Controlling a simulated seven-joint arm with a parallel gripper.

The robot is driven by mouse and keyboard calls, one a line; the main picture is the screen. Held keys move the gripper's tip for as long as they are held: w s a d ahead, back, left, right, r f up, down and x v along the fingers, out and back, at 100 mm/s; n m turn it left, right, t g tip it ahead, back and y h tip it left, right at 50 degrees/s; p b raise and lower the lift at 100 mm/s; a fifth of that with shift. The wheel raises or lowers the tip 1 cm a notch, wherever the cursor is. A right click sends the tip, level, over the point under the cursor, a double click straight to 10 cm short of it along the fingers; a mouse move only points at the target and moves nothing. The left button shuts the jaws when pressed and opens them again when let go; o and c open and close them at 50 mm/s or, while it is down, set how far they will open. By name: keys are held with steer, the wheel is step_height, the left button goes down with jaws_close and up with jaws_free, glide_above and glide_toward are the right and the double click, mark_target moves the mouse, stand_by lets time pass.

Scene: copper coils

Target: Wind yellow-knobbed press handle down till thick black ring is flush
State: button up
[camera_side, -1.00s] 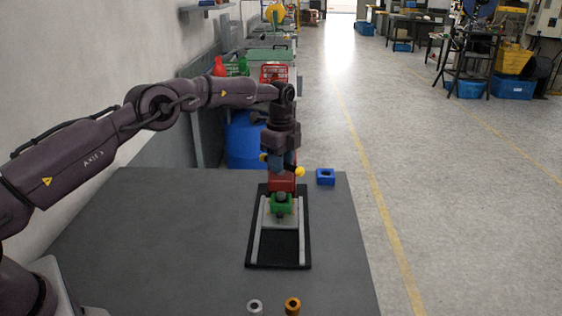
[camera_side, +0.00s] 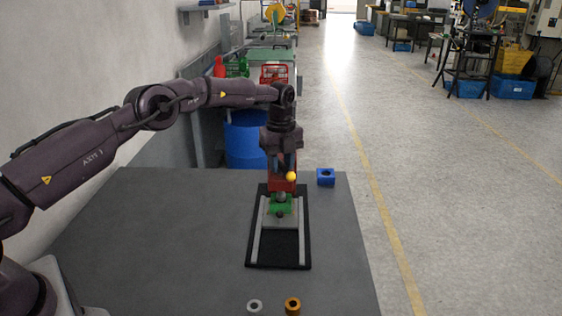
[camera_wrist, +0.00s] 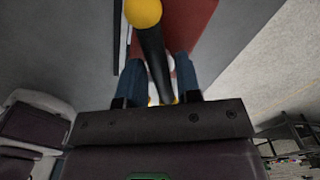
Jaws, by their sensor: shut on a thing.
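The press has a red upper body (camera_side: 283,184) and a green part (camera_side: 280,203) below it, on a black base (camera_side: 284,250) with pale rails. One yellow knob (camera_side: 291,176) shows in front of the red body. In the wrist view, a yellow knob (camera_wrist: 143,12) caps a black handle bar (camera_wrist: 152,50) that runs down between the blue fingers. My gripper (camera_side: 282,166) is at the top of the press, pointing down. In the wrist view my gripper (camera_wrist: 158,78) is shut on the handle. The thick black ring cannot be made out clearly.
A blue block with a hole (camera_side: 326,177) stands right of the press near the table's far edge. A grey ring (camera_side: 254,306) and an orange ring (camera_side: 292,305) lie at the near edge. The grey table (camera_side: 160,230) is bare to the left.

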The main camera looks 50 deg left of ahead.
steer(key=o, duration=0.8)
steer(key=shift+a, duration=0.1)
steer(key=shift+r, duration=3.5)
steer(key=shift+f+n, duration=1)
